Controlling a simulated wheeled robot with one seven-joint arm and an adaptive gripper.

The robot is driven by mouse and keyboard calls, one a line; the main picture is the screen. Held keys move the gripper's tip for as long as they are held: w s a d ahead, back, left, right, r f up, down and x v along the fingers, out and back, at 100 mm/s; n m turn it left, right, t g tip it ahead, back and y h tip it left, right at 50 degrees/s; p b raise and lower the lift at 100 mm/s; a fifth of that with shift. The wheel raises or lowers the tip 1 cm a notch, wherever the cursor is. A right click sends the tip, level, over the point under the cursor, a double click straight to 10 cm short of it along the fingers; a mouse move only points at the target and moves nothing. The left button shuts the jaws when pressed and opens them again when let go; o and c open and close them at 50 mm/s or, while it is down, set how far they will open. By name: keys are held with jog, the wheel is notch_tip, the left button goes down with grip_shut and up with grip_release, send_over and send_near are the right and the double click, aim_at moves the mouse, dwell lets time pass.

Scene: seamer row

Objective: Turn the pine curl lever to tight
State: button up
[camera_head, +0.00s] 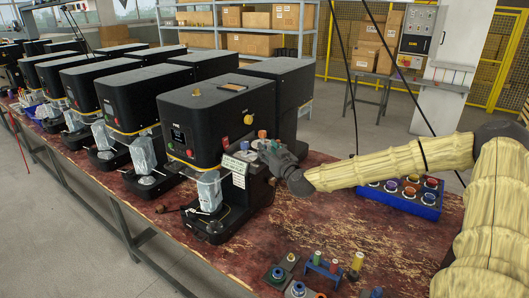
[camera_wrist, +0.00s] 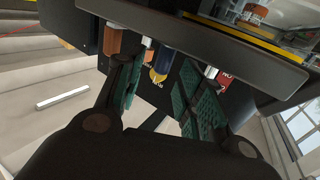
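The nearest black seamer (camera_head: 215,112) stands on the bench, with a small group of coloured levers (camera_head: 262,134) on its right side. My gripper (camera_head: 272,152) is at that group, close against the machine. In the wrist view, my gripper (camera_wrist: 160,98) is open, with green pads on both fingers. A dark blue lever (camera_wrist: 163,58) with a yellow mark below it shows beyond the gap between the fingers. An orange-brown lever (camera_wrist: 115,40) is at upper left, and a red tag (camera_wrist: 226,78) is at right. I cannot tell which lever is the pine one; contact is unclear.
A pale label plate (camera_head: 234,164) is on the seamer's front right. Several small coloured parts (camera_head: 325,264) stand at the bench front. Other black seamers (camera_head: 90,85) line the left. Bare bench (camera_head: 280,225) lies between.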

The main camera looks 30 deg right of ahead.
jog(key=shift+w+d+b, duration=0.2)
jog(key=shift+w+b, duration=0.45)
jog(key=shift+w, duration=1.1)
grip_shut()
